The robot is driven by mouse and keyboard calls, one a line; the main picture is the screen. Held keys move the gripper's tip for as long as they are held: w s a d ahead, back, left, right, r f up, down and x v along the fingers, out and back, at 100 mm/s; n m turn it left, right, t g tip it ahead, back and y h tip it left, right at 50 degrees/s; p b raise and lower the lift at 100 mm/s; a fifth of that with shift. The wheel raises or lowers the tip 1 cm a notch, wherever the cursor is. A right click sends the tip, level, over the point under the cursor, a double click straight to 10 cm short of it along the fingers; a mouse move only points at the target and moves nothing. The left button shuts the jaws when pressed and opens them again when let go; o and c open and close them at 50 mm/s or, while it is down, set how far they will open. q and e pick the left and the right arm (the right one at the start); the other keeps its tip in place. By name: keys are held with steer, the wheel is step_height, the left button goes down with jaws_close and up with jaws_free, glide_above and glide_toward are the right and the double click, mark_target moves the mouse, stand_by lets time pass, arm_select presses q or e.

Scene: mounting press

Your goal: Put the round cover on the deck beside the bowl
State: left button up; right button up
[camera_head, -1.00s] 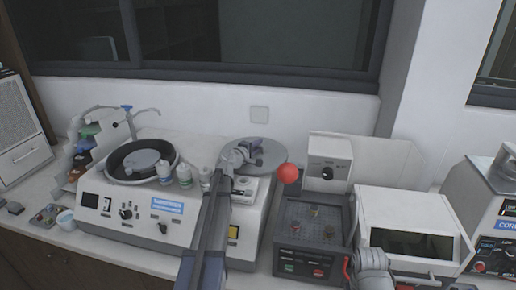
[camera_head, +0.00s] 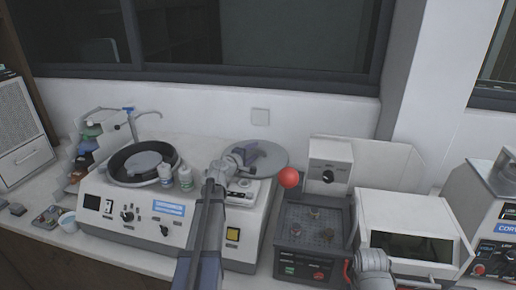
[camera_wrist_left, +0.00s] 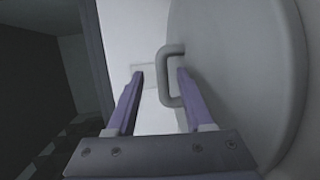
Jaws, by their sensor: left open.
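The round cover (camera_head: 268,159) is a grey disc at the back right of the polishing machine, to the right of the black-rimmed bowl (camera_head: 116,168). It appears to lie flat over the deck (camera_head: 252,200); its contact underneath is hidden. My left gripper (camera_head: 246,154) is at the cover's left part and hides some of it. In the left wrist view, the cover (camera_wrist_left: 240,70) has a grey loop handle (camera_wrist_left: 163,72). My left gripper (camera_wrist_left: 160,74) is open, with the handle between or just beyond its fingers. Whether they touch it is unclear.
Two small bottles (camera_head: 184,178) stand between the bowl and my left arm. A red ball (camera_head: 289,177) is close to the cover's right edge. A dark-topped machine (camera_head: 312,228) and a white hooded box (camera_head: 412,213) stand to the right.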

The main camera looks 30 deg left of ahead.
arm_select(q)
steer(key=p+v, duration=0.1)
steer(key=v, duration=0.6)
